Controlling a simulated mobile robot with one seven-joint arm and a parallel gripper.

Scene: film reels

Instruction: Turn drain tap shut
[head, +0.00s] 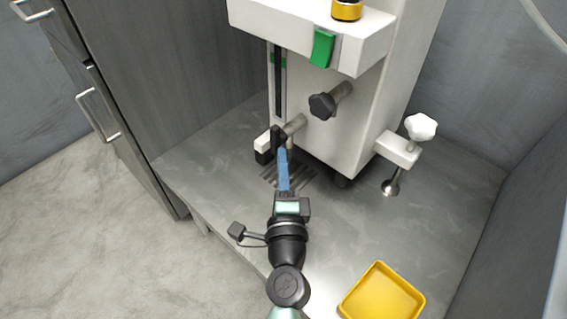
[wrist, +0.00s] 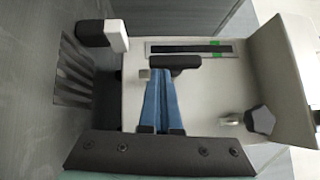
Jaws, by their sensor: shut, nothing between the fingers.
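The drain tap is a short metal spout (head: 294,125) low on the front of the white machine, with a black lever (head: 277,138). In the head view the lever stands roughly upright. Part of the tap is hidden behind the lever and fingers.
A black knob (head: 322,105) on a metal stem sticks out right of the tap. A white block with a black end (head: 263,147) stands close left. A drain grille (head: 298,181) lies below. A white star knob (head: 421,127) and yellow tray (head: 382,295) are right. The metal counter between is clear.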

